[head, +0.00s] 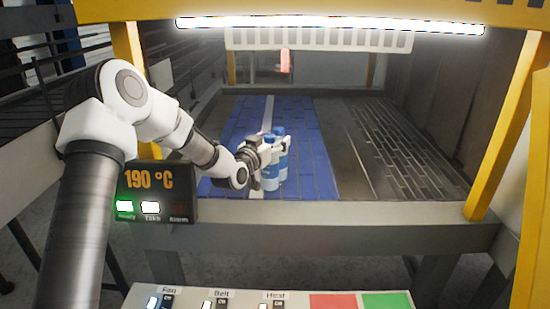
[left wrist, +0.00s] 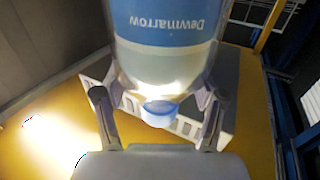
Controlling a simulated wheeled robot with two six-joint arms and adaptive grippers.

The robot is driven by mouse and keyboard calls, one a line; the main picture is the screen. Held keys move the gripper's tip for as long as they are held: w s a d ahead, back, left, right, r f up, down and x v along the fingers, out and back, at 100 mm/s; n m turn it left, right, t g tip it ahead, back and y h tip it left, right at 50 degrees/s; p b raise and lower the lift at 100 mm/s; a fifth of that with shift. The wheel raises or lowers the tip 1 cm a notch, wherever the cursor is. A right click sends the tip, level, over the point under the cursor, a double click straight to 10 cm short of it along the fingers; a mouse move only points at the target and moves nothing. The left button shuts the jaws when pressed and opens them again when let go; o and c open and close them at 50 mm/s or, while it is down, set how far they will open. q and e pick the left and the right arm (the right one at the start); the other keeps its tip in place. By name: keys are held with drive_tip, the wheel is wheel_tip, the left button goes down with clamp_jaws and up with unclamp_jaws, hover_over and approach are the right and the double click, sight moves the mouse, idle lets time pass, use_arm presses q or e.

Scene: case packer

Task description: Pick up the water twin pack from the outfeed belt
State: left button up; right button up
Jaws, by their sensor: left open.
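The water twin pack (head: 270,172) stands upright near the front of the blue outfeed belt (head: 318,165). It is two clear bottles with blue caps and blue labels, side by side. My left gripper (head: 258,152) is at the pack's upper left side and hides part of it. In the left wrist view, a bottle (left wrist: 165,30) labelled "Dewmarrow" appears upside down, its blue cap (left wrist: 160,112) between the two spread fingers of my left gripper (left wrist: 158,98). I cannot tell whether the fingers touch it. My right gripper is not in view.
A display (head: 155,192) reads 190 °C, with the Ready and Take lamps lit. A front rail (head: 340,213) and yellow posts (head: 507,120) frame the belt. A control panel (head: 270,300) with switches and red and green pads is below. The belt's right part is clear.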

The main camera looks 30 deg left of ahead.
use_arm(q)
drive_tip(key=shift+s+r, duration=0.15)
drive_tip(key=shift+s, duration=0.1)
clamp_jaws()
drive_tip(key=shift+r, duration=0.1)
